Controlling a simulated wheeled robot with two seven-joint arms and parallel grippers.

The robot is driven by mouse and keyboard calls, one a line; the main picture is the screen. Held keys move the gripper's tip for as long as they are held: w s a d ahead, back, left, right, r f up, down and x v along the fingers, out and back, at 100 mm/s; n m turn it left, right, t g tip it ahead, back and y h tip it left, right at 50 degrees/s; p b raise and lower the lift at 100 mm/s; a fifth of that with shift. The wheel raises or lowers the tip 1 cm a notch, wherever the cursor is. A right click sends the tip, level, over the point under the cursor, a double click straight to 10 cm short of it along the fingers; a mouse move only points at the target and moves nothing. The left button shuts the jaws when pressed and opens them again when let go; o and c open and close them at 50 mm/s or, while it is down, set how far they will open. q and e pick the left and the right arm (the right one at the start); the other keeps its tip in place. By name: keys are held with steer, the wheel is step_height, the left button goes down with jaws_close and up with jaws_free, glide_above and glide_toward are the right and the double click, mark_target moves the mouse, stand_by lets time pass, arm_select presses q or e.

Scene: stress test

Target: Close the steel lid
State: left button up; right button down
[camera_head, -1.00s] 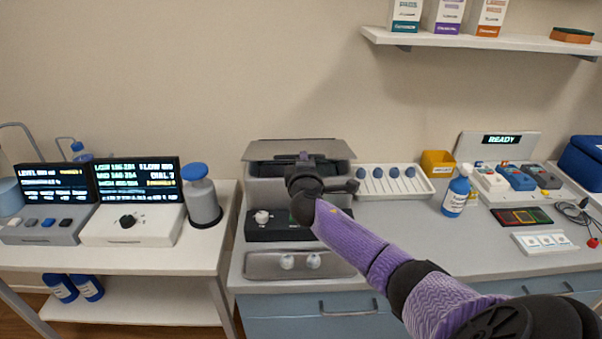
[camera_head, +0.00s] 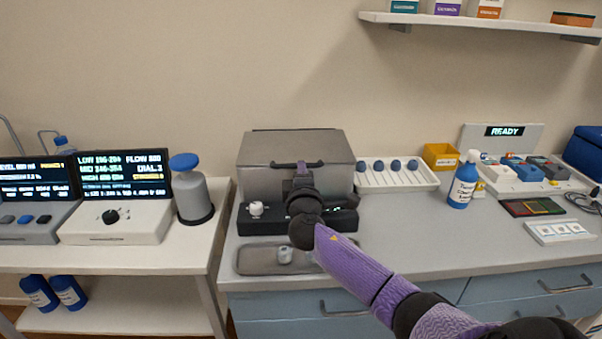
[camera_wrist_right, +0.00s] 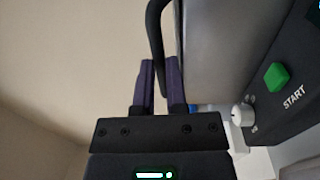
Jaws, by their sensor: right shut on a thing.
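The steel lid (camera_head: 290,147) lies down flat over the steel box (camera_head: 258,186) on the counter in the head view. I cannot tell whether a thin gap is left at its front edge. A dark bar handle (camera_head: 279,164) runs along the lid's front; it also shows in the right wrist view (camera_wrist_right: 153,30). My right gripper (camera_head: 302,171) is at this handle, in front of the box. In the right wrist view its purple fingers (camera_wrist_right: 160,68) are shut on the handle. My left gripper is out of view.
A black panel with a white knob (camera_head: 255,208) and a green START button (camera_wrist_right: 276,77) is at the box's front. A grey tray (camera_head: 252,260) lies before it. A white rack (camera_head: 426,179) stands right of the box; a grey canister (camera_head: 196,199) stands left.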

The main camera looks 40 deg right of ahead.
steer(key=shift+f, duration=0.3)
steer(key=c, duration=1)
jaws_free()
steer(key=shift+d, duration=0.15)
steer(key=o, duration=0.4)
steer(key=shift+w+d+f, duration=0.1)
steer(key=shift+d, duration=0.05)
steer(key=shift+c, duration=0.2)
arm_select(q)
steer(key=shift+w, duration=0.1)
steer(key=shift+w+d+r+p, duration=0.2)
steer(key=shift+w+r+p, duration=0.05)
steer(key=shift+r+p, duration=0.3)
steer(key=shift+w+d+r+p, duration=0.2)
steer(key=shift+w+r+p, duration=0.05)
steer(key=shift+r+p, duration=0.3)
arm_select(e)
steer(key=v, duration=1)
